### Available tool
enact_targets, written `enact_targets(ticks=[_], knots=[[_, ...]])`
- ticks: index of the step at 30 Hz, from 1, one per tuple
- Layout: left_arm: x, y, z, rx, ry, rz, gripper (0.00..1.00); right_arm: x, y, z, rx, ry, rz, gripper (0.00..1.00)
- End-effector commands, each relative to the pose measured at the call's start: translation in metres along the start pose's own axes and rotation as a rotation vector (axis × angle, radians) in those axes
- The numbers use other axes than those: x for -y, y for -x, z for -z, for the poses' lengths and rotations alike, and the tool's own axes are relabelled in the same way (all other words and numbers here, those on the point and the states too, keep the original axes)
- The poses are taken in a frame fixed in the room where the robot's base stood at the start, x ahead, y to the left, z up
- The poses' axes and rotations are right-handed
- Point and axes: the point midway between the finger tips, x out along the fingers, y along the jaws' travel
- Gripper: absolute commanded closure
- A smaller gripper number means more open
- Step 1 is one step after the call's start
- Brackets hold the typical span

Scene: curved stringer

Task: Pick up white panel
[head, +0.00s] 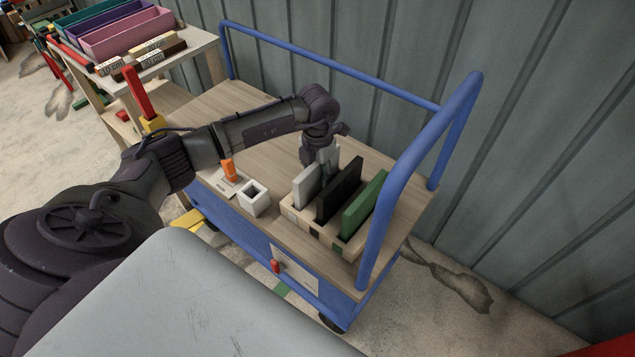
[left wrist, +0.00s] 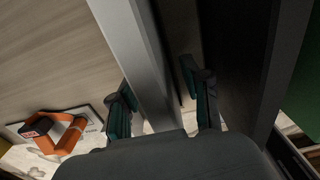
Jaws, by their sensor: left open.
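The white panel (head: 306,187) stands upright in a light wooden rack (head: 298,218) on the trolley, left of a black panel (head: 340,188) and a green panel (head: 364,206). My left gripper (head: 321,163) reaches down from above at the white panel's far part and hides some of it. In the left wrist view, the open fingers (left wrist: 156,80) lie on either side of the white panel (left wrist: 138,50), one finger in the gap before the black panel (left wrist: 238,60). I see a gap beside the right finger; contact on the left is unclear. My right gripper is not in view.
Blue rails (head: 345,68) edge the trolley at back and right. A white square holder (head: 254,198) and an orange part (head: 230,171) stand left of the rack. A side table with bins (head: 125,32) is at upper left. The trolley top behind the arm is clear.

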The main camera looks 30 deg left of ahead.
Motion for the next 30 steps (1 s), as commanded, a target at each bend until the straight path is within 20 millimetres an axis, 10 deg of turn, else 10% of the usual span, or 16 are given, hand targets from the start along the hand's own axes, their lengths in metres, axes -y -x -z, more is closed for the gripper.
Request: enact_targets(ticks=[4, 12, 30], knots=[[0.0, 0.002, 0.0, 0.001, 0.0, 0.0, 0.54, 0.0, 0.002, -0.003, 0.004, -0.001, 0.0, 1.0], [0.0, 0.002, 0.0, 0.0, -0.001, 0.0, 0.99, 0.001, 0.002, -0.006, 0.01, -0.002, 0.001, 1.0], [0.0, 0.024, -0.001, 0.003, -0.001, 0.0, 1.0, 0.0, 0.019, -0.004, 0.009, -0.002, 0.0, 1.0]])
